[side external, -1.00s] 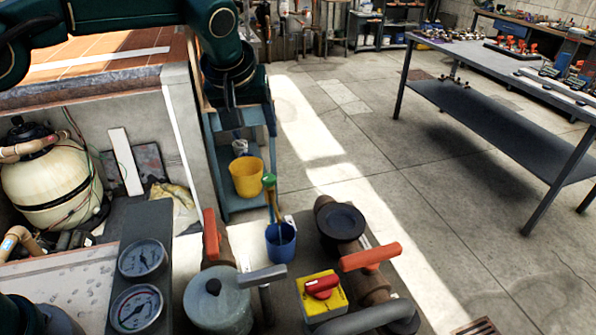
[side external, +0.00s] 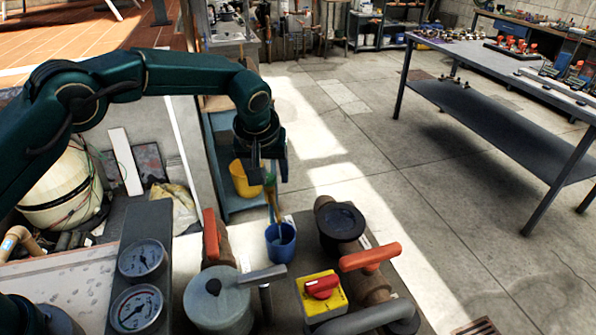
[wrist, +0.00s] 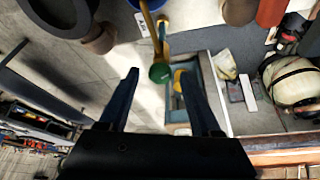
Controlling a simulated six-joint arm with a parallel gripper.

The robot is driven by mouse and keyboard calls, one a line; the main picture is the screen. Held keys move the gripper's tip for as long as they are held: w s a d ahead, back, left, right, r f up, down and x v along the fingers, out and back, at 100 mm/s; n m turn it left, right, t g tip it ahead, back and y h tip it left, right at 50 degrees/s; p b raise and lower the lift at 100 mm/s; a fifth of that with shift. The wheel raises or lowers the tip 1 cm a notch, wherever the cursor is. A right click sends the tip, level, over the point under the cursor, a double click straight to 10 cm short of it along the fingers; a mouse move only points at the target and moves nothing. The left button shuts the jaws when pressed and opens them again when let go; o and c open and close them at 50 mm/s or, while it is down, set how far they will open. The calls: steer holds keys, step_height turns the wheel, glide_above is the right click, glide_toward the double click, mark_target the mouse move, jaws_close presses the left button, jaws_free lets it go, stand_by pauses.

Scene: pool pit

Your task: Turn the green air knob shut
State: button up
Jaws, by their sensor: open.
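The green air knob (wrist: 160,72) sits on top of a thin yellowish stem (wrist: 148,20) in the wrist view. In the side view the knob (side external: 270,179) is partly hidden by my gripper, and its stem rises from a blue cup-like base (side external: 280,242). My gripper (wrist: 160,78) is open and points down above the knob. In the wrist view the knob appears between the two fingers, with gaps on both sides. I cannot tell whether the fingertips are level with it.
Orange-red lever handles (side external: 370,257), a grey capped canister (side external: 217,300), a yellow box with a red knob (side external: 321,290) and two gauges (side external: 136,308) stand nearby. A yellow bucket (side external: 244,180) sits on a blue shelf behind.

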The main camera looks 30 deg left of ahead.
jaws_close()
